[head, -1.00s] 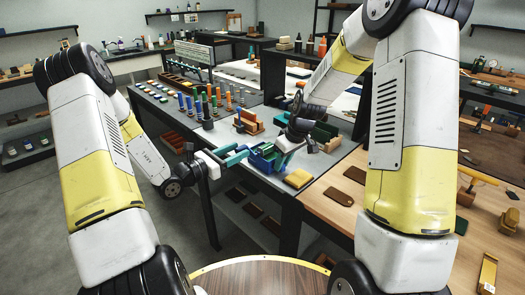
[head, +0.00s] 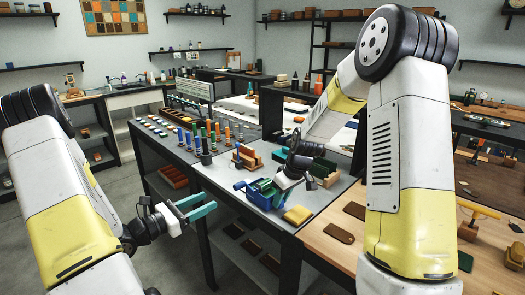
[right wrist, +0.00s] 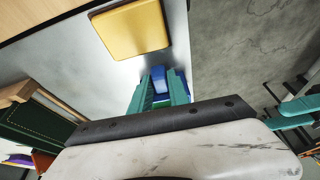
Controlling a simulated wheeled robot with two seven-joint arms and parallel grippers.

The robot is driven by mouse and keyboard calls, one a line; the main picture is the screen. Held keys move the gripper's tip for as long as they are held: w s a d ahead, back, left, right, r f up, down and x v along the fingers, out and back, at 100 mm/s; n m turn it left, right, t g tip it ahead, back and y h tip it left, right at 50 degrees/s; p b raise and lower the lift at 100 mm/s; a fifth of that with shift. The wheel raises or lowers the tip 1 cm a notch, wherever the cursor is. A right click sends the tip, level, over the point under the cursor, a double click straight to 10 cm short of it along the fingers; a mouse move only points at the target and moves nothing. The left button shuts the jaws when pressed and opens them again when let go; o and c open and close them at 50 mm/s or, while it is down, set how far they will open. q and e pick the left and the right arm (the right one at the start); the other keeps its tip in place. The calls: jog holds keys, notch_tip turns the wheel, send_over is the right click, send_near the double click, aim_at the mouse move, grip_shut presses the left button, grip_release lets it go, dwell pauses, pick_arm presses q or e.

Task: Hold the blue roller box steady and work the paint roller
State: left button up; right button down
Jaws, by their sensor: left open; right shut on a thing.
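The blue roller box (head: 259,198) stands on the grey bench top near its front edge. My right gripper (head: 266,185) is at the box from above and shut on it; the right wrist view shows blue (right wrist: 159,80) between its teal fingers. A thin blue handle-like piece (head: 240,185) sticks out at the box's left; whether it belongs to the paint roller I cannot tell. The roller itself is hidden or too small to make out. My left gripper (head: 204,206) is open and empty, in front of the bench and apart from the box.
A yellow block (head: 297,214) lies right of the box, also seen in the right wrist view (right wrist: 130,28). A wooden rack (head: 246,158) and several coloured upright tools (head: 205,140) stand behind. A wooden table (head: 345,245) with dark plates adjoins at right.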

jog(key=c, duration=1.2)
grip_release()
jog(key=shift+f, duration=0.1)
jog(key=shift+o, duration=0.2)
jog(key=v, duration=1.2)
